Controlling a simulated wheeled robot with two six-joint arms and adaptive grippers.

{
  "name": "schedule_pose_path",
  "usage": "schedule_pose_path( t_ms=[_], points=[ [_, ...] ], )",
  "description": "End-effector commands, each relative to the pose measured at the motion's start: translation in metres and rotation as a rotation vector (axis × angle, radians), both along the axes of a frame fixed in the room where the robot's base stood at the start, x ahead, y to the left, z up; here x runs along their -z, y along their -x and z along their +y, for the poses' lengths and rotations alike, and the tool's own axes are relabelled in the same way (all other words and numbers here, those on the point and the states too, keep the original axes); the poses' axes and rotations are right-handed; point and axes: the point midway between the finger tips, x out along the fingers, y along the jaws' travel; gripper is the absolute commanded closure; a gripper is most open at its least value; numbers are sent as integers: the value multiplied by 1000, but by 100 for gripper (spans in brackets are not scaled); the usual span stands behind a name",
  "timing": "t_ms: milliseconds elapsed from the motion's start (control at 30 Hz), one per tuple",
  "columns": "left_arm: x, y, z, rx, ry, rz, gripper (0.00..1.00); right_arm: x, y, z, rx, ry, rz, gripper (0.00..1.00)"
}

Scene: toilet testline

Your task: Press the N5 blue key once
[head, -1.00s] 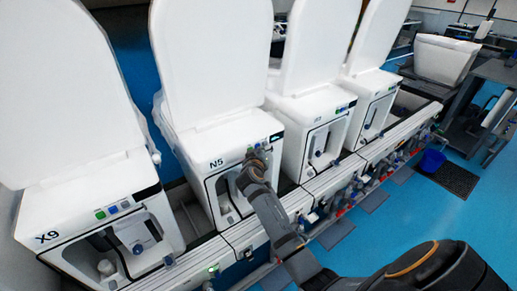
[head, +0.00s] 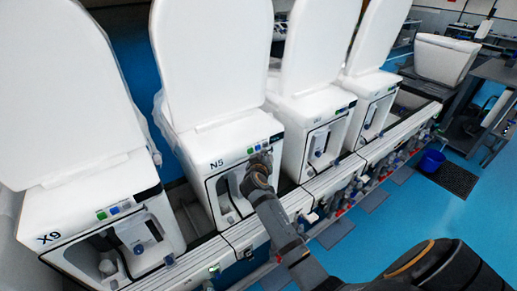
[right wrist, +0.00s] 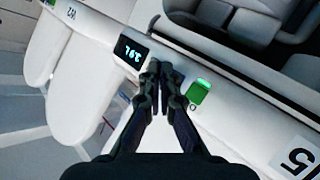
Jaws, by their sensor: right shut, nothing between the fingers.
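The N5 unit (head: 217,190) is a white toilet test unit with its lid raised, second from the left in the head view. A green key (head: 250,150) and a blue key (head: 257,147) show on its top front edge. My right gripper (head: 264,157) is at this edge, just right of the blue key. In the right wrist view its shut, empty fingers (right wrist: 158,72) lie between a lit green key (right wrist: 198,91) and a lit display (right wrist: 131,53). My left gripper is out of view.
The X9 unit (head: 95,220) stands to the left of N5. Two similar white units (head: 318,125) stand to the right. A rail with several fittings (head: 330,195) runs along their front.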

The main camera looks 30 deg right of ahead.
Motion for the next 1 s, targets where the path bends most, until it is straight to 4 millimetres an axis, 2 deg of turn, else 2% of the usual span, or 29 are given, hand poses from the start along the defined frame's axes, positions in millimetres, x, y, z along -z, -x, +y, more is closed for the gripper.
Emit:
schedule_pose_path(
  t_ms=[433,1000],
  points=[
    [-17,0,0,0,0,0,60,-1,43,-4,0,1,2,100],
    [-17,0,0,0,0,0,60,0,47,-4,0,1,1,100]
  ],
)
